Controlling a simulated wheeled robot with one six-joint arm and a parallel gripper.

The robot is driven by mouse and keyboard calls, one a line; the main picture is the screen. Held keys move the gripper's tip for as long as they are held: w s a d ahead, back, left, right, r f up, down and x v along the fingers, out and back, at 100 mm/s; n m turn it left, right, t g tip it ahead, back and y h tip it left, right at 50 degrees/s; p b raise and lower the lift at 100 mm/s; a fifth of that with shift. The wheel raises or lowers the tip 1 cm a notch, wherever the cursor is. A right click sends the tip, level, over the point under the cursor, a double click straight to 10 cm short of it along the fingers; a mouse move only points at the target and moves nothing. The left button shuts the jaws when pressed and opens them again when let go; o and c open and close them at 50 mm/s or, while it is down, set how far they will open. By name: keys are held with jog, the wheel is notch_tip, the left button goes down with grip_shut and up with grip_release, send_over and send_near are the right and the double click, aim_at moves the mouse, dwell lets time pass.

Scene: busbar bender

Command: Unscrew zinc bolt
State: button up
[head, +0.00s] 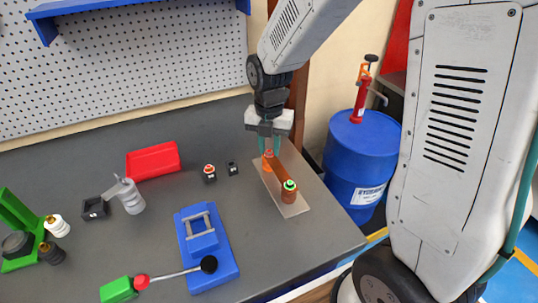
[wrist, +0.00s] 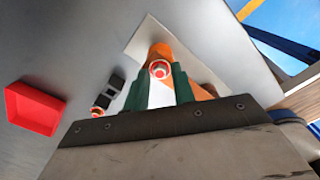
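A pale bolt head with a red ring (wrist: 159,69) sits on top of an orange post, at one end of a copper-coloured bar (head: 279,172). The bar lies on a grey metal plate (head: 295,208). A second bolt with a green ring (head: 289,186) tops the post at the near end. My gripper (head: 269,148) points down over the far post. Its green fingers (wrist: 157,84) stand on either side of the red-ringed bolt, with a gap between them. They look open, and I see no clear contact with the bolt.
A black block with a red-ringed piece (head: 209,173) and a smaller black block (head: 233,168) stand left of the plate. A red tray (head: 153,160), a blue fixture with a lever (head: 208,250) and a grey can (head: 129,196) are further left. A blue drum (head: 360,165) stands beyond the bench edge.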

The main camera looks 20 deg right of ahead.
dwell(0.3)
jog(key=m, duration=0.5)
jog(key=shift+m, duration=0.5)
jog(key=m, duration=0.4)
jog(key=shift+m, duration=0.9)
jog(key=m, duration=0.5)
jog(key=shift+m, duration=0.3)
